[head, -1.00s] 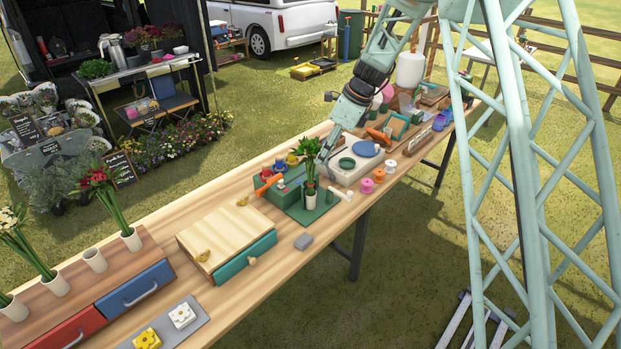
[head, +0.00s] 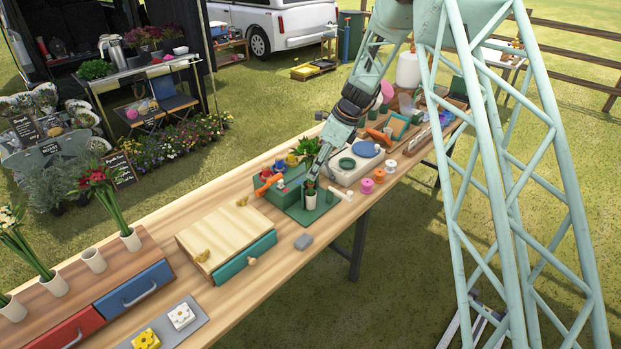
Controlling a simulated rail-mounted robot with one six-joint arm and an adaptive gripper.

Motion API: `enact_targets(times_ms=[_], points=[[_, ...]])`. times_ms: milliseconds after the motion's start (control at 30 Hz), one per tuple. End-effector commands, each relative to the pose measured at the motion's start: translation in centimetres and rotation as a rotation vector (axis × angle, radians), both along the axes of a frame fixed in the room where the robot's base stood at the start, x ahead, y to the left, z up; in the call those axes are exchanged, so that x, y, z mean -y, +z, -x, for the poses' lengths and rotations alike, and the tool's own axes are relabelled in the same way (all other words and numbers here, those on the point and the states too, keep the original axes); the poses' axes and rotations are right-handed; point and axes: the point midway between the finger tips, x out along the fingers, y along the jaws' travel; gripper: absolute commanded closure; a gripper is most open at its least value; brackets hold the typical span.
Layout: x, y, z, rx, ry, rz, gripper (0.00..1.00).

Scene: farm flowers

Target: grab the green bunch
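A green box with small coloured pots (head: 280,168) and an orange tool (head: 268,184) stand close on the left. A white board with a blue disc (head: 366,149) and coloured spools (head: 366,186) lie right. A wooden drawer box (head: 222,232) stands front left.

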Motion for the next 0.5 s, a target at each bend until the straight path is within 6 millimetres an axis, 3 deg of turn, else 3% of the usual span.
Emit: enact_targets(times_ms=[267, 500], points=[[-0.3, -0.8, -0.1, -0.001, 0.0, 0.0, 0.7], [-1.2, -3.2, -0.4, -0.001, 0.001, 0.001, 0.7]])
